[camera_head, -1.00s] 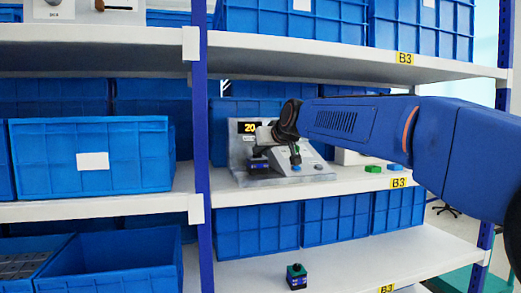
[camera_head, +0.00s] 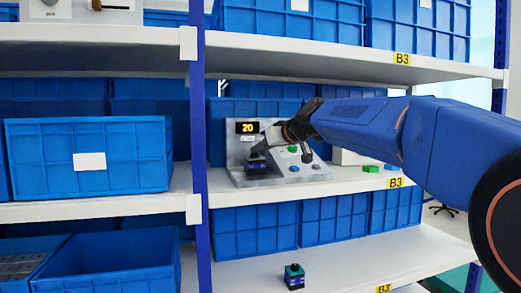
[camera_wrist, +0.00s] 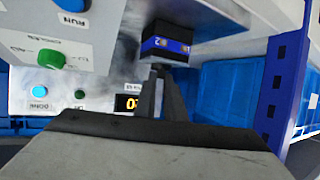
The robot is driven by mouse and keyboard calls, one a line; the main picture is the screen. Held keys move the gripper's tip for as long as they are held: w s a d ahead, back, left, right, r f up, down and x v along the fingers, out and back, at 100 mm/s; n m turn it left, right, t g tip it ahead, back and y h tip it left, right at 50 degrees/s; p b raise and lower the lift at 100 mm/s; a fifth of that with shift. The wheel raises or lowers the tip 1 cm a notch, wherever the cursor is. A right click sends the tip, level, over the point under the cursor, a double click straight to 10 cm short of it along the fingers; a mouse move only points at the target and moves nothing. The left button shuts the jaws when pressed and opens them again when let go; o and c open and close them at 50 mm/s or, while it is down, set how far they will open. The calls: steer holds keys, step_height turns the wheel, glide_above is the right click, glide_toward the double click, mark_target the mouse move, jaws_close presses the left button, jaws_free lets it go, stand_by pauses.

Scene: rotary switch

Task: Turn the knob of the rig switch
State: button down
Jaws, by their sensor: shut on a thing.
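The rig (camera_head: 290,177) is a grey panel unit on the middle shelf, with a lit display (camera_head: 247,128) reading 20. The rig switch (camera_head: 256,164) is a small dark block with a blue band at the rig's left; it also shows in the wrist view (camera_wrist: 166,44). My gripper (camera_wrist: 160,72) reaches in from the right, its dark fingers close together at the switch's knob end. It is shut on the knob, which the fingers hide. How far the knob is turned cannot be seen.
Blue crates (camera_head: 88,155) stand left and behind. A blue upright (camera_head: 199,220) is left of the rig. A similar dark block (camera_head: 294,277) sits on the lower shelf, which is otherwise clear there.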

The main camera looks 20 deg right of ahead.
steer(key=shift+s+a+f, duration=0.1)
steer(key=shift+a+f, duration=0.05)
steer(key=shift+a, duration=0.05)
steer(key=c, duration=1.7)
jaws_free()
steer(key=shift+s+a, duration=0.1)
steer(key=shift+a, duration=0.05)
steer(key=shift+d, duration=0.25)
steer(key=shift+s+d+r, duration=0.15)
steer(key=shift+s+r, duration=0.05)
steer(key=shift+r, duration=0.1)
steer(key=v, duration=1.6)
steer(key=shift+s+d+r, duration=0.1)
steer(key=shift+s+d, duration=0.05)
steer(key=shift+s, duration=0.05)
